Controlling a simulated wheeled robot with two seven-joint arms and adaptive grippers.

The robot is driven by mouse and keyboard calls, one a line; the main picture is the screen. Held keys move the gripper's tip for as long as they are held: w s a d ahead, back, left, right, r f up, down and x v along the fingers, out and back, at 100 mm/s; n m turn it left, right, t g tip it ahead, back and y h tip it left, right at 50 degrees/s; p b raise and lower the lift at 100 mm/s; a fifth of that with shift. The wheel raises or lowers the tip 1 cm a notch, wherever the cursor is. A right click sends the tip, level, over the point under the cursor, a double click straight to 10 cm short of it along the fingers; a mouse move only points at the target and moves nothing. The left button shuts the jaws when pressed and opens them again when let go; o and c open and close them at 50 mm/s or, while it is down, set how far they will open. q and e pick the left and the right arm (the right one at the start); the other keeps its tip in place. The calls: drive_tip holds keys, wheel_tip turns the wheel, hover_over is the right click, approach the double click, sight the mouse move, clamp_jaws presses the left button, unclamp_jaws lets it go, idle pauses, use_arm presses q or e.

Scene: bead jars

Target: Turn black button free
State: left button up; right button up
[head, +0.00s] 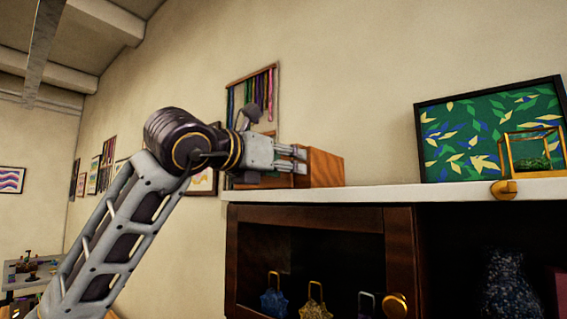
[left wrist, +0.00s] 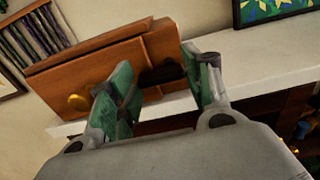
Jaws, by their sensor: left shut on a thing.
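My left gripper (head: 298,160) is at the wooden box on the left end of the white shelf top. In the left wrist view its two green-padded fingers (left wrist: 160,85) stand on either side of a dark piece, which looks like the black button (left wrist: 162,74), against the box's side. The gripper is shut on this piece. The fingers partly hide it, and its exact turn cannot be told. The wooden box (head: 324,168) shows a round gold knob (left wrist: 78,101) in the left wrist view. My right gripper is not in view.
A gold button (head: 503,189) sits on the shelf's (head: 400,191) front edge. A leaf-patterned picture (head: 465,135) and a gold-framed glass case (head: 535,152) stand on the right. Below is a dark cabinet (head: 400,245) with a gold knob (head: 395,305). The shelf's middle is clear.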

use_arm(q)
drive_tip(key=shift+m, duration=0.4)
drive_tip(key=m, duration=0.2)
drive_tip(key=m+b, duration=0.1)
drive_tip(key=m, duration=0.2)
drive_tip(key=m+b, duration=0.1)
drive_tip(key=m, duration=0.1)
drive_tip(key=shift+s+d+r, duration=0.2)
drive_tip(key=shift+r, duration=0.2)
drive_tip(key=m, duration=0.6)
drive_tip(key=d+m, duration=0.1)
drive_tip(key=m, duration=0.3)
drive_tip(key=shift+s+b, duration=0.3)
drive_tip(key=shift+b, duration=0.1)
drive_tip(key=o, duration=1)
drive_tip(key=shift+s+a, duration=0.1)
drive_tip(key=shift+s, duration=0.05)
